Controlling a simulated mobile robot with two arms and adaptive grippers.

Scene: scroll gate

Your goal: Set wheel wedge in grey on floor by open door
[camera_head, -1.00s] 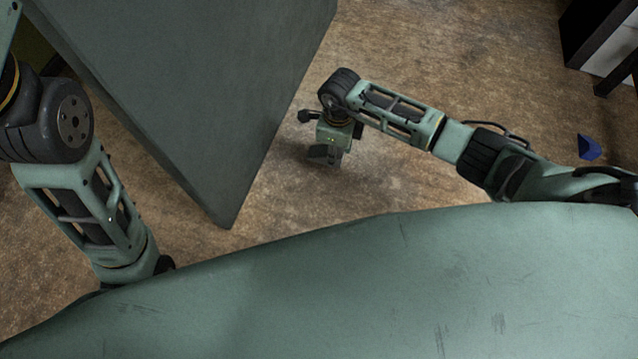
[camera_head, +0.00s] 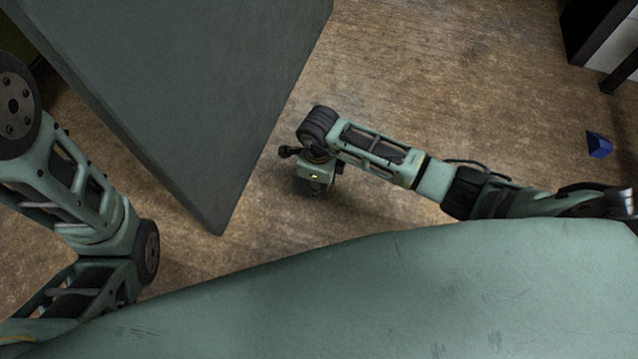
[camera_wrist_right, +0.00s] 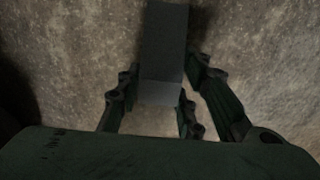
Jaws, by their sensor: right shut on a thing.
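The grey wheel wedge (camera_wrist_right: 163,50) is between the fingers of my right gripper (camera_wrist_right: 155,108) in the right wrist view. The gripper is shut on it, with brown floor behind. In the head view my right gripper (camera_head: 314,188) points down near the floor, just right of the door's lower corner; the wedge is hard to make out there. The open door (camera_head: 205,90) is a large grey-green panel left of the gripper. My left arm is at the left edge of the head view, but its gripper is out of sight.
A blue wedge-shaped block (camera_head: 598,145) lies on the floor at the right. Dark furniture (camera_head: 597,35) stands at the top right. The brown floor (camera_head: 440,90) between door and furniture is clear. My own green body fills the bottom.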

